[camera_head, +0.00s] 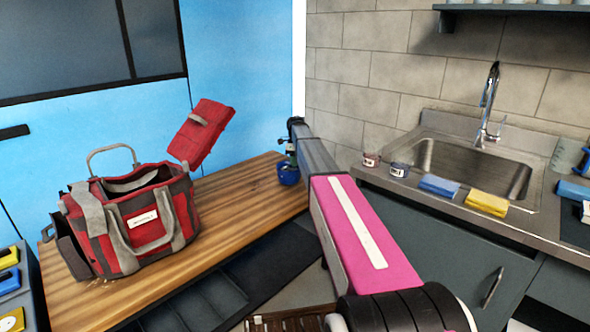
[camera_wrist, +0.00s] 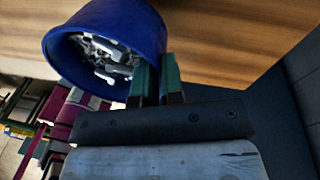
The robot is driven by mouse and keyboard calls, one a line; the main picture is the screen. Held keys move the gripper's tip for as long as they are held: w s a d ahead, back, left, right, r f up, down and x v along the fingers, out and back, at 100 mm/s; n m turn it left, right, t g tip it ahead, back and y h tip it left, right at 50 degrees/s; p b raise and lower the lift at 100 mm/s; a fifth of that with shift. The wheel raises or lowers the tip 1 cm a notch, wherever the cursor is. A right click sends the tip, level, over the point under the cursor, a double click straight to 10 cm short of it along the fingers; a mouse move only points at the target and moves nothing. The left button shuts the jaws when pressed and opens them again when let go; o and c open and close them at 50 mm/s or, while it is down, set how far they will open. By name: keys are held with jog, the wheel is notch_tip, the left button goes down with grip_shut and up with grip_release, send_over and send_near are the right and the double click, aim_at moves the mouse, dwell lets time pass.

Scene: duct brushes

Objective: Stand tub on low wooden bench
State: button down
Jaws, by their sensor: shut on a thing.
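The blue tub (camera_head: 289,176) is at the right end of the low wooden bench (camera_head: 240,200). In the wrist view the tub (camera_wrist: 125,20) shows its open mouth, with grey metal-looking pieces inside. My gripper (camera_wrist: 159,62) is shut on the tub's rim, one teal finger at the inside and one outside. In the head view my gripper (camera_head: 290,152) is small and partly hidden by my arm. The bench top (camera_wrist: 215,40) shows close behind the tub in the wrist view; I cannot tell whether the tub touches it.
A red and grey tool bag (camera_head: 130,222) with a raised red flap (camera_head: 205,132) stands on the bench's left part. Bare wood lies between bag and tub. A counter with a sink (camera_head: 480,165), jars (camera_head: 398,169) and sponges (camera_head: 438,186) is at the right.

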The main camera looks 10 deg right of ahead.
aim_at(295, 168)
jog(key=shift+f, duration=1.6)
jog(key=shift+f, duration=0.1)
jog(key=c, duration=1.2)
grip_release()
jog(key=shift+c, duration=0.2)
notch_tip(295, 168, up, 12)
jog(key=w, duration=0.2)
jog(key=shift+w+d, duration=0.15)
jog(key=shift+d, duration=0.1)
